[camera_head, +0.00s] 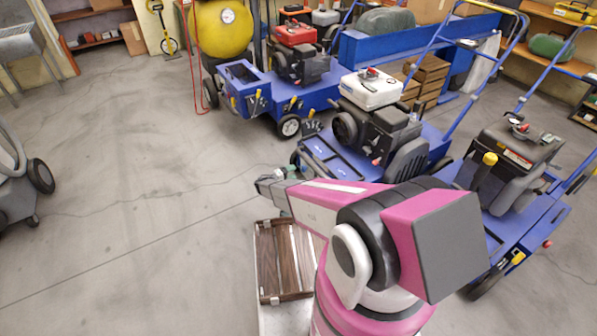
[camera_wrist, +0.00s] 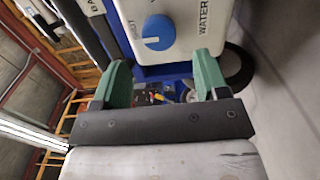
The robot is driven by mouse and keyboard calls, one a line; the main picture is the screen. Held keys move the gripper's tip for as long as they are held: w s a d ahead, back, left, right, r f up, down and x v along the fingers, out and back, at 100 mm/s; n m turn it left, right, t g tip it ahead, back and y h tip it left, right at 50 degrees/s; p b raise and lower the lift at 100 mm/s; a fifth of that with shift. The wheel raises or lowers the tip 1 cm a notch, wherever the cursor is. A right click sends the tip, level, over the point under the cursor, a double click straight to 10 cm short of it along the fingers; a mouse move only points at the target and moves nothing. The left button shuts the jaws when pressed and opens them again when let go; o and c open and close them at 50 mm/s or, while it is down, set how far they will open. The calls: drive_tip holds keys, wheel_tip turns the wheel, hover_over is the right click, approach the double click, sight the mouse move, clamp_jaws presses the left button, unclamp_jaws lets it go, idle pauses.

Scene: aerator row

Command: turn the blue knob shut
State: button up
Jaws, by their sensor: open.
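The blue knob (camera_wrist: 158,32) is round, with a pale mark near its centre, and sits on the face of a white box (camera_wrist: 187,12) lettered WATER. Lettering beside the knob is only partly readable. In the wrist view my gripper (camera_wrist: 162,68) is open, its two green fingers apart and nothing between them. The knob shows beyond the fingertips, roughly centred between them and not held. In the head view my gripper (camera_head: 271,185) is small, left of the middle blue machine (camera_head: 335,165). I cannot make out the knob there.
Another blue aerator (camera_head: 515,190) stands at right, and one with a red engine (camera_head: 297,50) behind. A yellow tank (camera_head: 222,28) is at the back. Open concrete floor (camera_head: 130,180) lies to the left.

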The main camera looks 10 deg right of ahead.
drive_tip(key=v, duration=0.4)
drive_tip(key=shift+s+a, duration=0.15)
drive_tip(key=shift+a, duration=0.25)
drive_tip(key=s+d+r+m+g+y, duration=0.2)
drive_tip(key=s+d+r+g+y, duration=0.15)
drive_tip(key=s+d+r, duration=0.4)
drive_tip(key=s+d+r+m+g+y, duration=0.1)
drive_tip(key=s+d+r+g+y, duration=0.3)
drive_tip(key=r, duration=0.6)
drive_tip(key=s+a+r+m+y, duration=0.1)
drive_tip(key=s+r+y, duration=0.8)
drive_tip(key=s+r, duration=0.6)
wheel_tip(320, 180, up, 3)
drive_tip(key=shift+a+f+m+t, duration=0.1)
drive_tip(key=shift+a+m+t, duration=0.2)
drive_tip(key=shift+t, duration=0.15)
drive_tip(key=shift+s+a, duration=0.1)
